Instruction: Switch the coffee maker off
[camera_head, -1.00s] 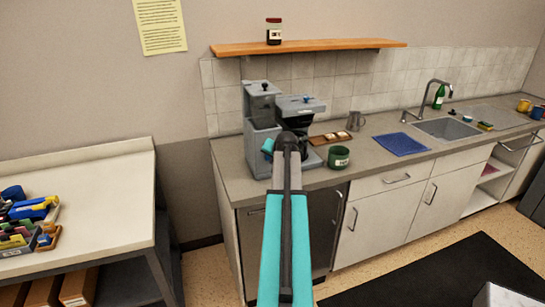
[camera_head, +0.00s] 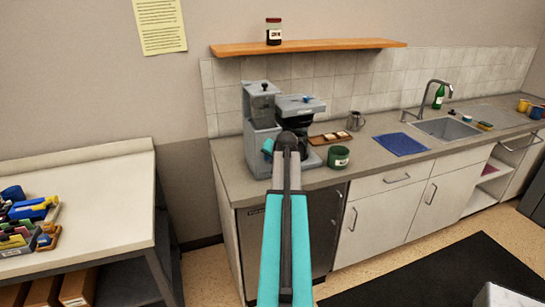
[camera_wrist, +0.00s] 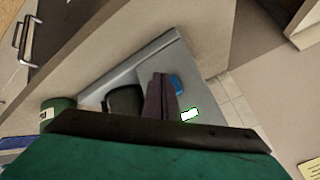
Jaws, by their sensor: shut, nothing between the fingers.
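The grey coffee maker (camera_head: 262,104) stands at the left end of the counter, with a dark part under its right-hand head. My arm covers part of its lower front. In the wrist view its grey body (camera_wrist: 205,98) is close, with a blue piece (camera_wrist: 177,84) and a small white patch edged in green (camera_wrist: 189,115). My gripper (camera_wrist: 161,96) is shut and empty, its dark fingers right beside the blue piece. I cannot tell whether they touch it. In the head view the fingers are hidden behind my arm.
A green mug (camera_head: 339,157) and a wooden tray (camera_head: 322,139) are right of the coffee maker. A shelf (camera_head: 330,46) hangs above. A side table (camera_head: 110,190) stands left.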

